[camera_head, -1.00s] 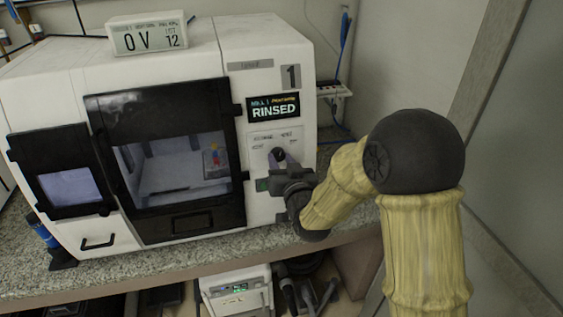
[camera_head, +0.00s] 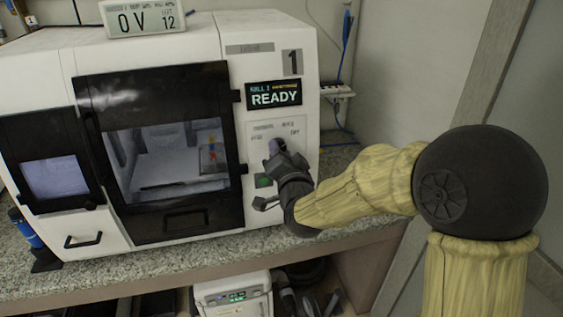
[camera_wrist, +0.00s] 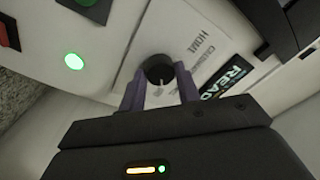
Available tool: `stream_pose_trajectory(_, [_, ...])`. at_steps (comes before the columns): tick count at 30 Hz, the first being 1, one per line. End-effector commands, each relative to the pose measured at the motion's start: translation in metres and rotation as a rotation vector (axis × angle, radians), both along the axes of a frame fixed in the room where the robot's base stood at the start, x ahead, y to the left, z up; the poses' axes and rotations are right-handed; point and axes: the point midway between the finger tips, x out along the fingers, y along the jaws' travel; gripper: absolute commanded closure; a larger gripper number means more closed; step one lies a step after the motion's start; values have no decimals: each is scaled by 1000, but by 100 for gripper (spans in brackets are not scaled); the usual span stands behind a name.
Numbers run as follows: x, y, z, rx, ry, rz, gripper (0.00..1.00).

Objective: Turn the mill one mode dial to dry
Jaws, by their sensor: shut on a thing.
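Mill one (camera_head: 225,75) is a white machine marked 1, standing on the counter. Its display (camera_head: 274,94) reads READY. The mode dial is a dark round knob on the white panel below the display. It shows in the wrist view (camera_wrist: 158,67) with a light pointer mark, but its exact setting is hard to read. My gripper (camera_head: 278,150) is at the panel and hides most of the dial in the head view. In the wrist view my gripper's purple fingers (camera_wrist: 160,90) stand on both sides of the knob, shut on it.
A green button (camera_head: 264,181) sits below the dial, and its light shows in the wrist view (camera_wrist: 74,62). The dark-framed mill door (camera_head: 170,226) is left of the panel. A small sign box (camera_head: 143,18) stands on top. Granite counter (camera_head: 130,267) runs along the front.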

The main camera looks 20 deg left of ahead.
Motion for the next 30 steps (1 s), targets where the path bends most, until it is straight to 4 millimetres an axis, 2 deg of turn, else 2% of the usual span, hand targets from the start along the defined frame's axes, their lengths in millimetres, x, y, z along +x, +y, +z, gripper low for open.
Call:
stream_pose_trajectory(7, [0,0,-1,70,43,-12,90])
stream_pose_trajectory(20, [0,0,1,82,51,-15,90])
stream_pose_trajectory(21, [0,0,1,82,51,-15,61])
stream_pose_trajectory(23, [0,0,1,81,50,-15,50])
stream_pose_trajectory(24, [0,0,0,81,50,-15,46])
stream_pose_trajectory(30, [0,0,0,80,50,-15,46])
